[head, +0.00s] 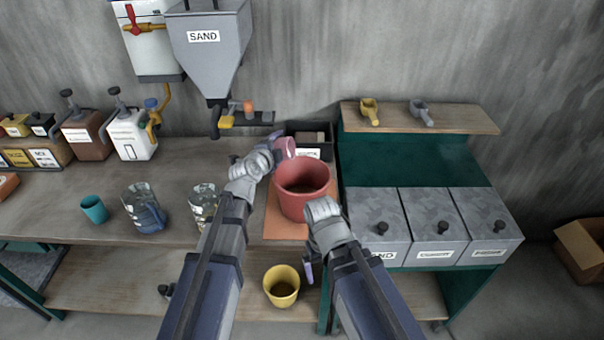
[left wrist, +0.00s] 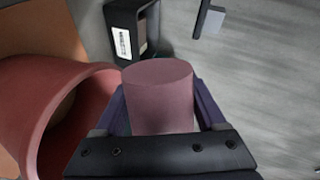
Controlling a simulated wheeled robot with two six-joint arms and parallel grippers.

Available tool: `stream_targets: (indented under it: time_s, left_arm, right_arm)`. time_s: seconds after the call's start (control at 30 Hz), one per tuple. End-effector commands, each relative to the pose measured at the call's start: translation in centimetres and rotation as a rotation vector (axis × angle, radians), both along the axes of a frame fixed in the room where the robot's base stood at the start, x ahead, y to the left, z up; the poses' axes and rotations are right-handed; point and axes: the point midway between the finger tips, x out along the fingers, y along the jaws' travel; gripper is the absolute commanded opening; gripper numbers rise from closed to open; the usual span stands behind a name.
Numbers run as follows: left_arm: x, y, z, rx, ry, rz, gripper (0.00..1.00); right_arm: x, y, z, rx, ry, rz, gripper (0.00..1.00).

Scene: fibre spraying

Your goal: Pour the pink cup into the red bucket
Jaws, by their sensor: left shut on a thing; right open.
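The pink cup (head: 285,147) is held in my left gripper (head: 272,146), above the back left of the red bucket. In the left wrist view the pink cup (left wrist: 158,97) sits between the two fingers, with the red bucket (left wrist: 45,105) beside it on the left. The red bucket (head: 301,195) stands upright on an orange-brown mat (head: 284,226). The cup looks tilted in the head view; its contents are not visible. My right gripper (head: 308,268) is open and empty, low in front of the bucket, partly hidden by my arm.
A sand hopper (head: 210,50) hangs on the wall above the table. A dark bin (head: 310,138) stands behind the bucket. A glass jar (head: 203,203) is left of my left arm, a yellow bucket (head: 282,287) is below, and lidded grey bins (head: 433,226) are to the right.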

Motion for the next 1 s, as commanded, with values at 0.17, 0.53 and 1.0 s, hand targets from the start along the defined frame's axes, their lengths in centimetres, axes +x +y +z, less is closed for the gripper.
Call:
stream_targets:
  time_s: [0.17,0.53,1.0]
  left_arm:
    - [-0.08,-0.27,0.18,0.024,-0.006,0.0,0.17]
    - [-0.24,-0.8,0.45,0.072,-0.02,-0.001,0.17]
    - [-0.27,-0.98,0.18,0.132,-0.036,-0.001,0.17]
  right_arm:
    - [0.0,0.0,0.19,0.0,0.0,0.0,1.0]
    - [0.0,0.0,0.5,0.0,0.0,0.0,1.0]
    - [0.0,0.0,0.23,0.0,0.0,0.0,1.0]
